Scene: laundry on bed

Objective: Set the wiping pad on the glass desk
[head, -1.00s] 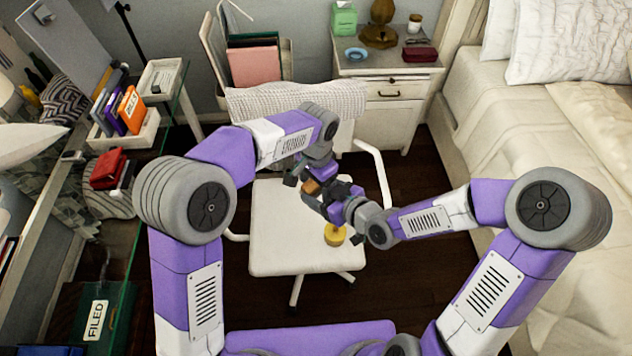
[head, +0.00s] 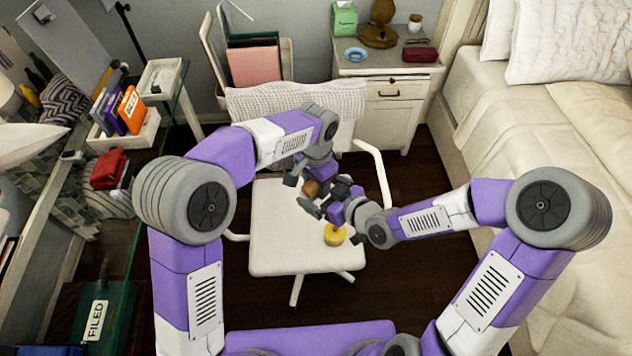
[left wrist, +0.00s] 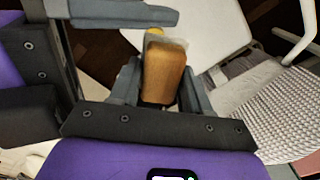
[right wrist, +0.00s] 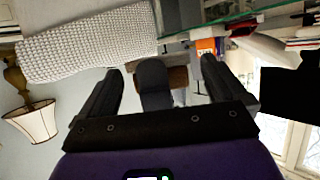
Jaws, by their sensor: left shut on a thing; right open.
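My left gripper (head: 309,182) is shut on a brown, wood-coloured block, which I take to be the wiping pad (head: 311,188). It is held in the air above the white chair. In the left wrist view the pad (left wrist: 162,72) sits between the left fingers (left wrist: 160,92). My right gripper (head: 322,200) is open close beside it. In the right wrist view a dark part of the left gripper and part of the pad (right wrist: 178,78) show between the open right fingers (right wrist: 170,85). The glass desk (head: 122,240) runs along the left side, with a green edge.
The white chair (head: 285,255) stands under both grippers, with a yellow round thing (head: 334,235) on its seat. A nightstand (head: 390,105) and bed (head: 540,130) stand beyond.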

